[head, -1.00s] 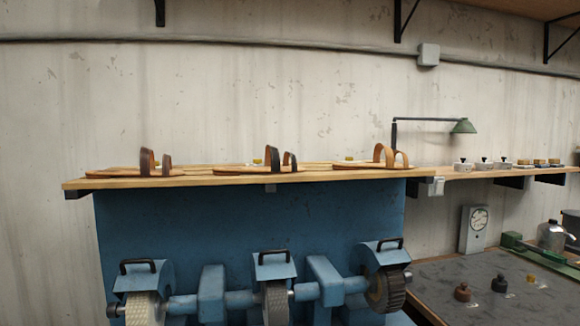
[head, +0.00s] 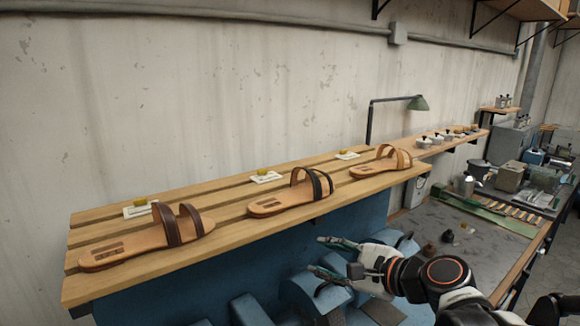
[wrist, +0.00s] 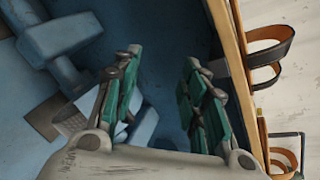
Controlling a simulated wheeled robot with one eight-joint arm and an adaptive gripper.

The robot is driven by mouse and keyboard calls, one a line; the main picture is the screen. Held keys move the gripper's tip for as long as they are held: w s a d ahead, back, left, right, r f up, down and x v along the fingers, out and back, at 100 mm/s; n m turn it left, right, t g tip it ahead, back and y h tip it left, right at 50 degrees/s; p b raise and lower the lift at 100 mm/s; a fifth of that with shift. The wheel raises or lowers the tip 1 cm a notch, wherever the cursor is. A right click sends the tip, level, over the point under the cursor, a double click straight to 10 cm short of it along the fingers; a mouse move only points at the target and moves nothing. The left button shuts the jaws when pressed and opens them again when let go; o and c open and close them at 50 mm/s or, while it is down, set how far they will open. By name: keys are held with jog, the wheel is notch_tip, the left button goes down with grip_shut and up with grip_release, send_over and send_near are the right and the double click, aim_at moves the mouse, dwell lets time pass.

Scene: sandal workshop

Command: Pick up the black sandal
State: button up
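The black sandal (head: 290,194), a tan sole with two black straps, lies in the middle of a slatted wooden shelf (head: 85,235). Its black straps also show at the upper right of the wrist view (wrist: 268,55). A dark brown-strapped sandal (head: 150,240) lies to its left, and a tan-strapped sandal (head: 382,161) to its right. My gripper (head: 318,256) is open and empty, in front of the shelf and below its front edge, apart from the black sandal. In the wrist view its green-padded fingers (wrist: 160,95) are spread over the blue machine.
Small labels with yellow pieces (head: 265,175) lie behind the sandals. A blue grinding machine (head: 190,295) stands below the shelf. A workbench (head: 430,225) with tools is at right. The space above the shelf is clear.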

jog(key=w+d+r+m+t+y+p, duration=0.2)
jog(key=w+d+r+m+t+p, duration=0.15)
jog(key=r+m+p, duration=0.5)
jog(key=m, duration=0.1)
send_near(295, 174)
jog(key=x, duration=0.6)
jog(key=shift+w+a, duration=0.15)
jog(key=shift+w, duration=0.1)
jog(key=shift+s, duration=0.1)
jog(key=shift+c, duration=0.6)
grip_shut()
